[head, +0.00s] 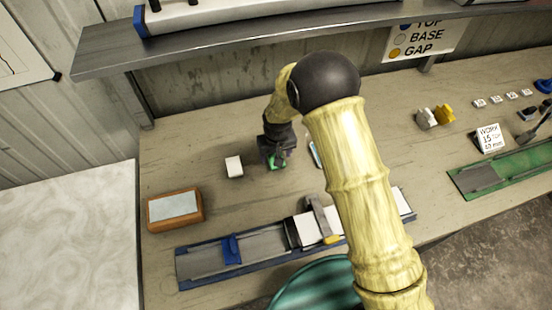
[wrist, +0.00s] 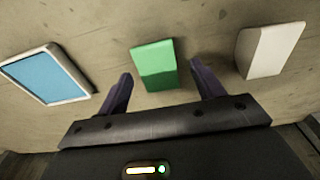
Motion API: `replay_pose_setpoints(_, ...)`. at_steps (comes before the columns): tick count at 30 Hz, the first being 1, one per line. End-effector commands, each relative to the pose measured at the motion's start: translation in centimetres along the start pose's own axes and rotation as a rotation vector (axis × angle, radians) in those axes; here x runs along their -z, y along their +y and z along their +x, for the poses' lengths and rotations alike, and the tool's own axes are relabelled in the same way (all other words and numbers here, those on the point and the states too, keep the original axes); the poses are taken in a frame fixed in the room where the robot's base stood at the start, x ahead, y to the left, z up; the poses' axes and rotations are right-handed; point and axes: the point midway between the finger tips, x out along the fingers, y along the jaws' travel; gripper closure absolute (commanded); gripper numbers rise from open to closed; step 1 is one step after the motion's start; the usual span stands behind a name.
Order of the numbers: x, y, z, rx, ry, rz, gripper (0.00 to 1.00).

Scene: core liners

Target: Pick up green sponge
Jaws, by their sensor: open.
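The green sponge (wrist: 154,64) is a small block lying on the wooden workbench. In the wrist view it sits between and just beyond the two open fingertips of my gripper (wrist: 163,82), with a gap on either side. In the head view my gripper (head: 275,160) hangs over the bench and partly hides the sponge; a bit of green (head: 280,163) shows at the fingers. The jaws hold nothing.
A white block (wrist: 270,50) lies right of the sponge, and a blue-faced, white-framed piece (wrist: 46,75) lies left. The head view shows an orange box (head: 175,224), a blue-edged rail tray (head: 205,267) in front and a shelf (head: 105,50) behind.

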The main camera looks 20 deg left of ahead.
Motion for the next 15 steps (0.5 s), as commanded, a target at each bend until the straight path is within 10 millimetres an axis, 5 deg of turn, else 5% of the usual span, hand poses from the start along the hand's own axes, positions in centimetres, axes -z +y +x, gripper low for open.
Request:
replay_pose_setpoints(6,-0.1,0.2,2.4,0.000,-0.001,-0.001,0.33)
replay_pose_setpoints(15,-0.1,0.2,3.0,0.000,0.001,0.000,0.33)
